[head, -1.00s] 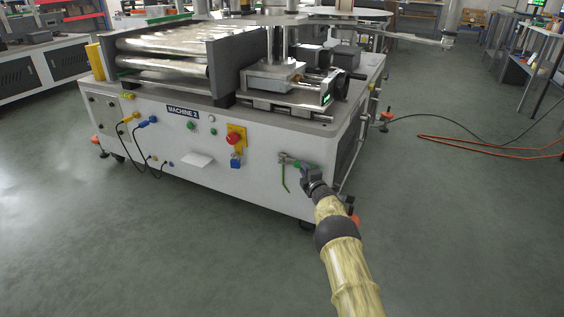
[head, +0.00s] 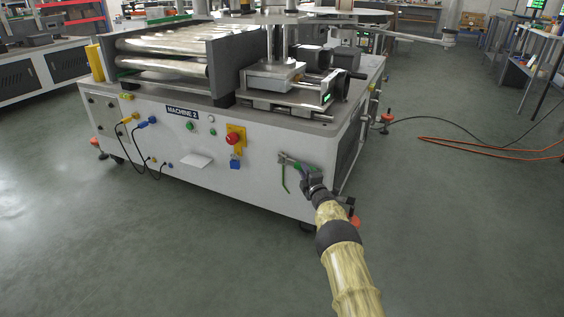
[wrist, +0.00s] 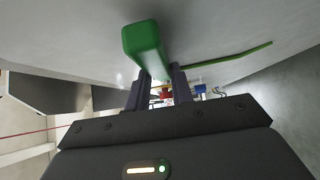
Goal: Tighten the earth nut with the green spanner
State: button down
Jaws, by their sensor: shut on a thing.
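The green spanner (head: 297,166) is at the right part of the machine's white front panel, its grey head end (head: 284,158) close against the panel. In the wrist view its thick green handle (wrist: 143,45) stands out past my fingertips. My gripper (head: 304,171) is shut on the handle; its two dark fingers (wrist: 160,80) also show in the wrist view. The earth nut is hidden behind the spanner head, so I cannot tell how they fit. A green earth wire (head: 284,181) hangs below the head and shows in the wrist view as a thin strip (wrist: 235,55).
The white machine (head: 210,165) carries a red stop knob (head: 234,138) and a blue padlock-like part (head: 235,162) left of my gripper. Blue and yellow cables hang at its left. An orange hose (head: 480,146) lies on the floor at right. The floor in front is clear.

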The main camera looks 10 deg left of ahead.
jog(key=shift+f, duration=0.2)
jog(key=shift+r+p, duration=0.35)
jog(key=shift+d, duration=0.2)
jog(key=shift+s+d+f+p, duration=0.1)
jog(key=shift+s+d+p, duration=0.25)
jog(key=shift+d, duration=0.3)
jog(key=shift+s+d+r+p, duration=0.1)
jog(key=shift+s+d+p, duration=0.1)
jog(key=shift+d+p, duration=0.35)
jog(key=shift+s+d+f+p, duration=0.1)
jog(key=shift+s+d+p, duration=0.2)
jog(key=shift+d, duration=0.4)
jog(key=shift+a+p+v, duration=0.15)
jog(key=shift+p+v, duration=1.05)
jog(key=shift+p, duration=0.15)
jog(key=shift+a+p+v, duration=0.2)
jog(key=shift+p+v, duration=1.05)
jog(key=shift+p, duration=0.05)
jog(key=shift+s, duration=0.15)
